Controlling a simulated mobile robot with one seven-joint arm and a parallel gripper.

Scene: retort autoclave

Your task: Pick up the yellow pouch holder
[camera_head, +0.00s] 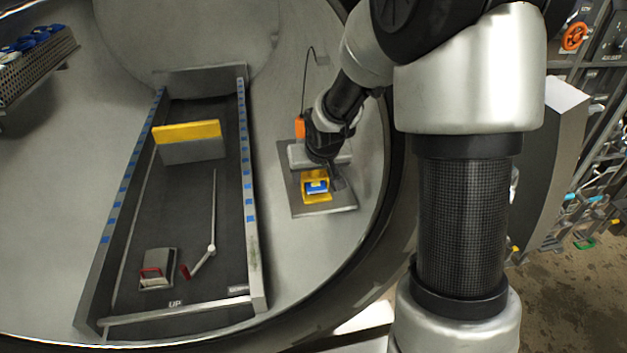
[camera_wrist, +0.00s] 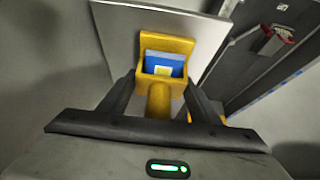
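The yellow pouch holder (camera_head: 316,198) sits on a grey plate (camera_head: 317,211) at the right side of the round chamber. It holds a blue pouch (camera_head: 317,187) with a white-and-yellow label. In the wrist view the holder (camera_wrist: 167,45) is straight ahead, its rounded yellow handle (camera_wrist: 159,97) pointing at me. My gripper (camera_wrist: 160,84) is open, with one finger on each side of the handle and a visible gap on both sides. In the head view my gripper (camera_head: 325,176) is right over the holder and partly hides it.
A dark tray (camera_head: 190,215) with blue-marked side rails (camera_head: 249,190) lies to the left. A yellow-topped grey block (camera_head: 187,142) stands across it. A perforated basket with blue items (camera_head: 35,58) is at upper left. The chamber's rim curves close on the right.

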